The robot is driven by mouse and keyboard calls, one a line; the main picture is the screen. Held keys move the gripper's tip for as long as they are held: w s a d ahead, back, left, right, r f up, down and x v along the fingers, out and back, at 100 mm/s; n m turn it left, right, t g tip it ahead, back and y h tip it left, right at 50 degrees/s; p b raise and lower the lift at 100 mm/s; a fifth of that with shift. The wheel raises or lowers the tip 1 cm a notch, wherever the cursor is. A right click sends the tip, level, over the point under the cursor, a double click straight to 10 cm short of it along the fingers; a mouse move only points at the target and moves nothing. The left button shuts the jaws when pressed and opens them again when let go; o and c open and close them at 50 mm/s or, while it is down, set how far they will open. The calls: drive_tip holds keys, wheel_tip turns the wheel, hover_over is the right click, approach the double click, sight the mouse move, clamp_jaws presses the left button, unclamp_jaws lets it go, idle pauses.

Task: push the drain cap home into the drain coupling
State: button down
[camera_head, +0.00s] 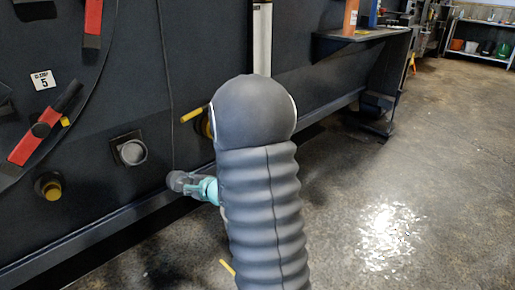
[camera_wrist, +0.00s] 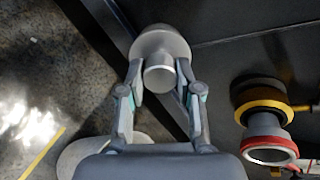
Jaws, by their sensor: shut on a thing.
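My gripper (camera_head: 202,188) is shut on the drain cap (camera_head: 178,181), a grey rounded piece, and holds it in front of the dark machine's lower edge. In the wrist view my gripper (camera_wrist: 160,88) has both fingers on the stub of the cap (camera_wrist: 160,45), whose wider part faces away. A round grey fitting (camera_head: 131,152) in a square dark plate, which looks like the drain coupling, is on the machine face, up and left of the cap. The cap appears apart from it. My arm hides part of the machine.
A yellow-tipped fitting (camera_head: 50,188) and a red handle (camera_head: 40,128) are on the machine face at left. A fitting with yellow and red rings (camera_wrist: 264,120) stands right of my gripper in the wrist view. The floor (camera_head: 400,190) at right is clear.

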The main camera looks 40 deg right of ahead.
drive_tip(key=s+d+r+t+h, duration=0.1)
drive_tip(key=s+d+r+t, duration=0.1)
drive_tip(key=d, duration=1)
drive_tip(key=s+d+r+m+t+p, duration=0.1)
drive_tip(key=s+d+r, duration=0.4)
drive_tip(key=d, duration=0.7)
drive_tip(key=shift+s+t+h+p, duration=0.35)
drive_tip(key=shift+s+t, duration=0.25)
drive_tip(key=shift+s, duration=0.55)
drive_tip(key=shift+b, duration=0.6)
drive_tip(key=shift+w+a+r+b, duration=0.1)
drive_tip(key=shift+w+b, duration=0.3)
drive_tip(key=shift+w, duration=1.05)
drive_tip(key=shift+w+a+b, duration=0.1)
drive_tip(key=shift+w+b, duration=0.25)
drive_tip(key=shift+w, duration=1.05)
drive_tip(key=shift+b, duration=1.45)
drive_tip(key=shift+w+a+b, duration=0.15)
drive_tip(key=shift+w+b, duration=0.6)
drive_tip(key=shift+w, duration=1.5)
